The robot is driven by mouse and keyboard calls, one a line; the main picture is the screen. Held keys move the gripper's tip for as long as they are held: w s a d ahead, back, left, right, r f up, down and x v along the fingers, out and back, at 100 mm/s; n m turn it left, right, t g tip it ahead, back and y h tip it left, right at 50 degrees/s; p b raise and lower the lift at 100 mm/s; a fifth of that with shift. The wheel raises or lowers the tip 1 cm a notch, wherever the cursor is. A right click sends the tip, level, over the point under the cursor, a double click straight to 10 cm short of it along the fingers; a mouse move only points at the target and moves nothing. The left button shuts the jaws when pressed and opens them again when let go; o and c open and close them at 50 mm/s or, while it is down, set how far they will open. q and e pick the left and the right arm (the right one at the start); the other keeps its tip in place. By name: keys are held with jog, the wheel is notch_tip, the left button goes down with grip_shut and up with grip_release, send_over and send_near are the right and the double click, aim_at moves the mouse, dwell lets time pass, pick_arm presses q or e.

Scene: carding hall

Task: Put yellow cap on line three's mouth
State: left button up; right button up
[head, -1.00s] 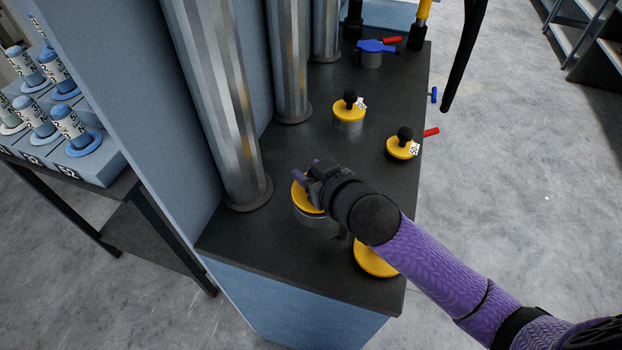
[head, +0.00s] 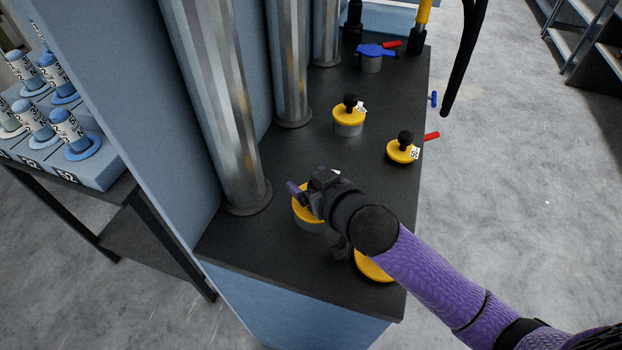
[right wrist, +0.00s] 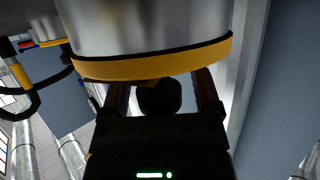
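A yellow cap (head: 303,212) sits on the nearest short metal mouth (head: 308,225) on the dark bench, partly hidden by my right gripper (head: 312,196). In the right wrist view this cap (right wrist: 150,66) lies flat against the metal mouth (right wrist: 150,28). Its black knob (right wrist: 160,97) stands between my right fingers (right wrist: 163,95), with gaps at both sides, so the gripper is open around it. Another yellow cap (head: 348,116) is on the middle mouth (head: 348,129). I cannot read which mouth is line three's. My left gripper is not in view.
A yellow cap (head: 402,153) with a tag lies at the bench's right edge, near a red handle (head: 432,135). Another yellow cap (head: 372,267) lies partly under my right arm. A blue clamp (head: 374,50) is on the far mouth. Tall metal pipes (head: 222,100) stand at left.

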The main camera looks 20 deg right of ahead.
jog(key=shift+r, duration=0.35)
jog(key=p+v, duration=0.3)
jog(key=v, duration=0.9)
jog(key=shift+r+p, duration=0.3)
jog(key=shift+r, duration=0.05)
